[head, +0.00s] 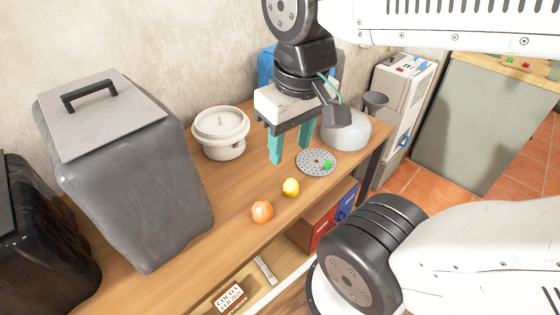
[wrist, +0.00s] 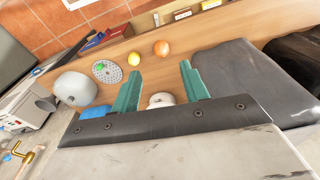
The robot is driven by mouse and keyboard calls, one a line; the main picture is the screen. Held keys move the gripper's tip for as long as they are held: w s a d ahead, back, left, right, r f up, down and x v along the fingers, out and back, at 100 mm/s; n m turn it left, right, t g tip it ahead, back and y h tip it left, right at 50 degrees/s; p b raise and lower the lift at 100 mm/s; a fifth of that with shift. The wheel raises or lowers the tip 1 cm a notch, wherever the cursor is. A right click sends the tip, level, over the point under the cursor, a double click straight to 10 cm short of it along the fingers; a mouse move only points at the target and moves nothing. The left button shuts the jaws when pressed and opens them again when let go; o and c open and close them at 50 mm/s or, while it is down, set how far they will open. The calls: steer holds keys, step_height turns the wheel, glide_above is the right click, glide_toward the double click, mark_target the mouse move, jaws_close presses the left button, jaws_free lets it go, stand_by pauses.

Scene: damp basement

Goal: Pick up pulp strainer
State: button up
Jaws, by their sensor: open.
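The pulp strainer is most likely the round grey perforated disc (head: 309,165) with a small green piece on it. It lies flat on the wooden table, and it also shows in the wrist view (wrist: 100,77), left of the fingers. My gripper (head: 289,155) has two teal fingers, spread apart with nothing between them. It points down over the table, to the left of the disc in the head view and apart from it. In the wrist view the gripper (wrist: 160,68) is also open and empty.
A yellow fruit (head: 291,187) and an orange fruit (head: 262,211) lie in front of the disc. A rounded grey-white vessel (head: 347,133) stands just behind it. A lidded white pot (head: 220,132) and large grey bin (head: 135,180) stand left. The table's front edge is close.

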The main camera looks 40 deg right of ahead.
steer(key=w+d+f+m, duration=0.2)
steer(key=w+d+f, duration=0.15)
steer(key=w, duration=0.45)
steer(key=m+g, duration=0.1)
steer(key=m, duration=0.5)
glide_above(328, 161)
steer(key=f, duration=2)
steer(key=shift+w+a, duration=0.15)
steer(key=shift+w, duration=0.1)
steer(key=f, duration=0.8)
steer(key=shift+s+f, duration=0.25)
steer(key=shift+s, duration=0.05)
jaws_close()
